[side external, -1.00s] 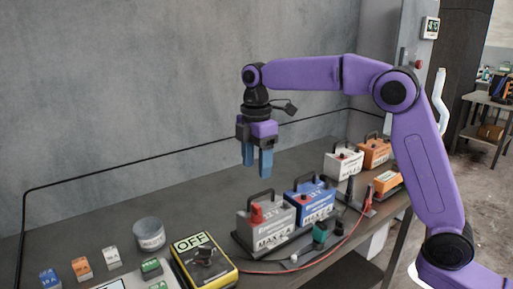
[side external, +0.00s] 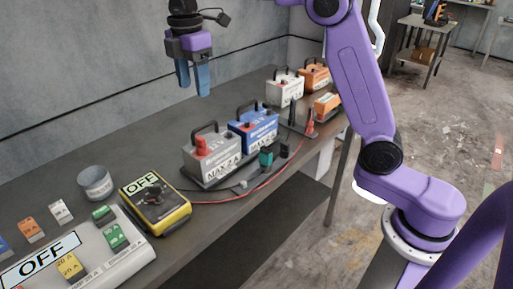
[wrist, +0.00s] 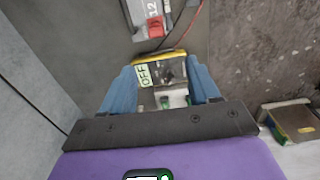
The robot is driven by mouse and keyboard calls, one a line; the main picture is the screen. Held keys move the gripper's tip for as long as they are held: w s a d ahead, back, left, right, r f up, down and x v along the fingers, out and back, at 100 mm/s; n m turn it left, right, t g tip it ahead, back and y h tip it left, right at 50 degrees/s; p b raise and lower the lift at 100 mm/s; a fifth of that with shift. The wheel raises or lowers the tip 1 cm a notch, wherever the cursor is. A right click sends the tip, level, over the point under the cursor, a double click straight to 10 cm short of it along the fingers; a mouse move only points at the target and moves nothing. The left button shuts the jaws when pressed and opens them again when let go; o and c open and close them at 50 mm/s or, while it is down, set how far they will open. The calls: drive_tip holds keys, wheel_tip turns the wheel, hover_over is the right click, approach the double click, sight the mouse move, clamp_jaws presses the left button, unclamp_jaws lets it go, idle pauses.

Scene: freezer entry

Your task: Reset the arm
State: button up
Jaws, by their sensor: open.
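My gripper (side external: 194,80) has blue fingers and hangs pointing down above the back of the bench, clear of everything on it. It is open, with nothing between its fingers. In the wrist view my gripper (wrist: 163,92) shows its two blue fingers spread apart, with the yellow device visible beyond them. My purple arm stands at the right in the side view, its upper part cut off by the top of the picture.
Grey (side external: 212,153), blue (side external: 253,129), white (side external: 285,87) and orange (side external: 314,76) batteries line the bench (side external: 110,150). A yellow "OFF" device (side external: 155,203), a grey cup (side external: 95,183) and a fuse panel (side external: 85,262) stand nearer. A wall rises behind.

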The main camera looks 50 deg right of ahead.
drive_tip(key=s+d+f+m, duration=0.1)
drive_tip(key=s+f, duration=0.2)
drive_tip(key=s, duration=0.6)
drive_tip(key=s+f+m, duration=0.2)
drive_tip(key=s+f, duration=0.1)
drive_tip(key=s, duration=0.6)
drive_tip(key=s+d+f+m, duration=0.1)
drive_tip(key=s+d+f, duration=0.2)
drive_tip(key=s, duration=0.5)
drive_tip(key=s+d+f+m, duration=0.1)
drive_tip(key=s+d+f, duration=0.3)
drive_tip(key=s, duration=0.5)
drive_tip(key=shift+d+f, duration=0.15)
drive_tip(key=shift+d, duration=1.05)
drive_tip(key=shift+w, duration=0.1)
